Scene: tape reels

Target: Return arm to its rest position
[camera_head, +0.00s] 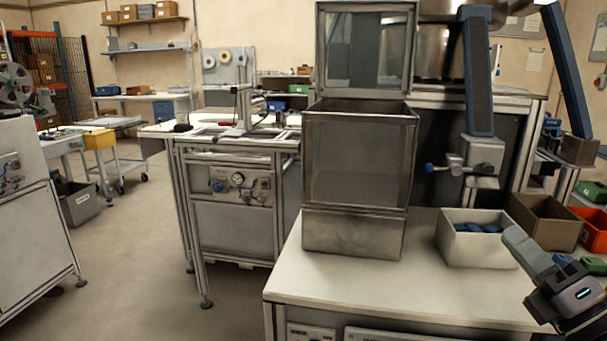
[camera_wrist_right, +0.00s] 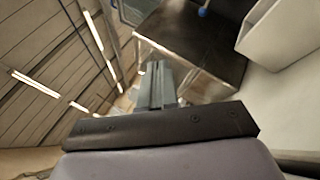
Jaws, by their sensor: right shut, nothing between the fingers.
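My right gripper (camera_head: 514,237) is at the lower right of the head view. It points up and to the left, in front of the white bin (camera_head: 452,258) on the white worktable (camera_head: 345,280). In the right wrist view its fingers (camera_wrist_right: 155,85) are together with nothing between them. I cannot tell whether the gripper touches the bin's edge; it overlaps the bin's right side in the picture. My left gripper is not in view.
A metal chamber (camera_head: 358,160) with its glazed lid raised stands left of the white bin, which holds blue items (camera_head: 478,228). A brown bin (camera_head: 545,218) and a red bin (camera_head: 594,238) are to the right. The table's front left is clear.

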